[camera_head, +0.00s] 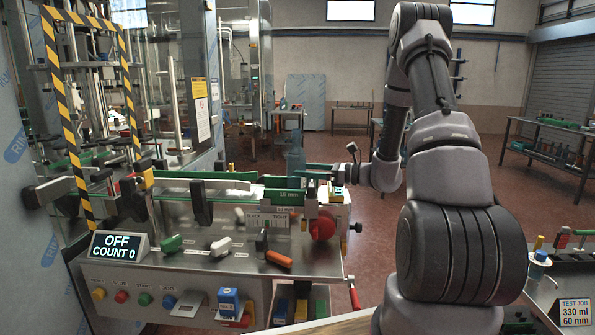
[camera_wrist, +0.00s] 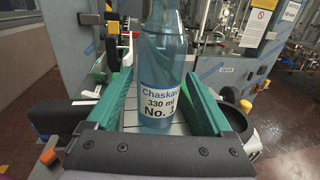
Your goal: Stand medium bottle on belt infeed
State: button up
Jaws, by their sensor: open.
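A translucent blue bottle (camera_head: 295,162) stands upright at the right end of the belt machine. In the wrist view the bottle (camera_wrist: 161,60) has a white label reading 330 ml and No. 1, and its top is cut off. Its base appears to rest on the grey slatted belt infeed (camera_wrist: 185,129). My gripper (camera_head: 310,170) reaches in from the right at the bottle. In the wrist view my gripper (camera_wrist: 158,85) is open, with a green finger on each side of the bottle and visible gaps beside it.
Green guide rails (camera_head: 205,175) line the belt to the left. A display (camera_head: 118,246) reads OFF, COUNT 0. A red knob (camera_head: 322,226) and coloured handles sit on the front panel. A sign (camera_head: 575,312) at lower right reads TEST JOB 330 ml 60 mm.

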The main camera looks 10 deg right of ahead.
jog(key=v, duration=0.8)
jog(key=shift+s+d+r, duration=0.15)
jog(key=s+a+r+n+g+h, duration=0.5)
jog(key=s+a+r+n+g, duration=0.45)
jog(key=s, duration=0.35)
jog(key=s+d+r+n+t+h, duration=0.3)
jog(key=s+r+n+t+h, duration=0.5)
jog(key=s+r+n, duration=0.1)
jog(key=shift+s+r+n+h, duration=0.4)
jog(key=shift+s+n, duration=0.25)
jog(key=shift+s, duration=0.25)
